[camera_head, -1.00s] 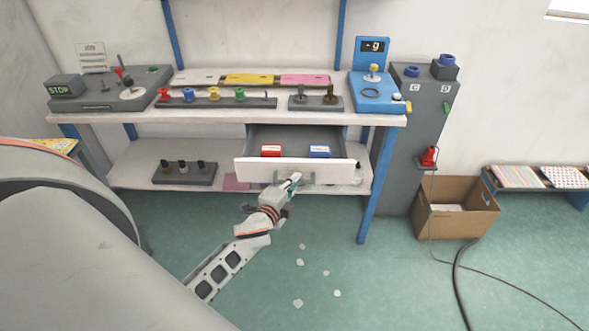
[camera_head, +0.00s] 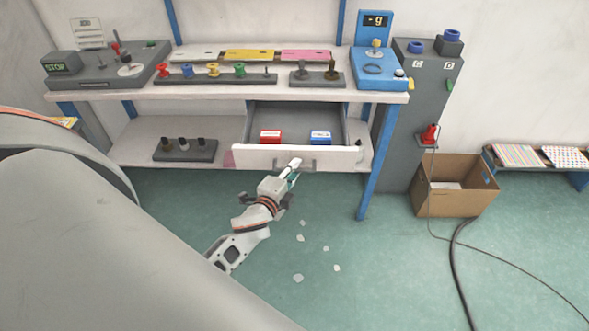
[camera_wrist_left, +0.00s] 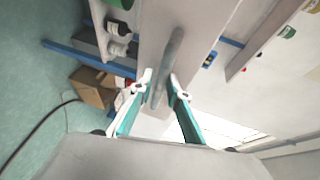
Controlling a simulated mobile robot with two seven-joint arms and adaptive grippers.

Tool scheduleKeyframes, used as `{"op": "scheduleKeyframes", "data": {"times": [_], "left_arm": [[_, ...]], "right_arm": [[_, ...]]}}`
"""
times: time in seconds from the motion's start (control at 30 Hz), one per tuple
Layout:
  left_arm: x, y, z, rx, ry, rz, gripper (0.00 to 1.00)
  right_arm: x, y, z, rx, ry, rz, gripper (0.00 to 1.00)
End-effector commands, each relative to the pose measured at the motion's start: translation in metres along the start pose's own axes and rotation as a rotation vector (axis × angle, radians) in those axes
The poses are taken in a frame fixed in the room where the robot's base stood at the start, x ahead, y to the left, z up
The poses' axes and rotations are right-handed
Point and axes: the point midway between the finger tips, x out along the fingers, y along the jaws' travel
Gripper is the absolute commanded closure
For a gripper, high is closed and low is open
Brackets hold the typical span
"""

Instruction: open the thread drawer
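The thread drawer (camera_head: 330,158) is pulled out from under the bench top, its pale front towards me. Inside it lie a red box (camera_head: 270,137) and a blue box (camera_head: 320,138). Its bar handle (camera_head: 312,165) is on the front face. My left gripper (camera_head: 292,165) is at this handle. In the left wrist view the gripper (camera_wrist_left: 160,92) has its two fingers apart, with the grey handle bar (camera_wrist_left: 170,58) between them. Gaps show on both sides of the bar. My right gripper is in neither view.
A bench top (camera_head: 370,97) with spools and a blue device (camera_head: 378,70) is above the drawer. A lower shelf holds a dark rack (camera_head: 186,150). A cardboard box (camera_head: 455,200) and black cable lie to the right. The green floor in front is mostly clear, with small scraps.

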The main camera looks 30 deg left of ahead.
Motion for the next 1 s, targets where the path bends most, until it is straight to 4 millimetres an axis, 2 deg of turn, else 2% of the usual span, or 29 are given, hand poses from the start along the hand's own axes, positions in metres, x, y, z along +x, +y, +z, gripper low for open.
{"op": "scheduleKeyframes", "data": {"times": [0.23, 0.37, 0.8, 1.0], "left_arm": [[-0.002, 0.000, 0.000, 0.000, 0.000, 0.000, 0.84], [-0.012, 0.001, 0.000, 0.000, 0.000, 0.001, 0.84], [-0.095, 0.001, 0.000, -0.002, -0.001, 0.002, 0.84], [-0.115, 0.000, 0.000, -0.001, -0.001, 0.001, 0.84]], "right_arm": [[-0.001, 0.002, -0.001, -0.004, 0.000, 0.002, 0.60], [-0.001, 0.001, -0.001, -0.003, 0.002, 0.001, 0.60], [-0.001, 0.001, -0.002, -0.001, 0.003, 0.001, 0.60], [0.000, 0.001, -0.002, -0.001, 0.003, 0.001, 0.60]]}}
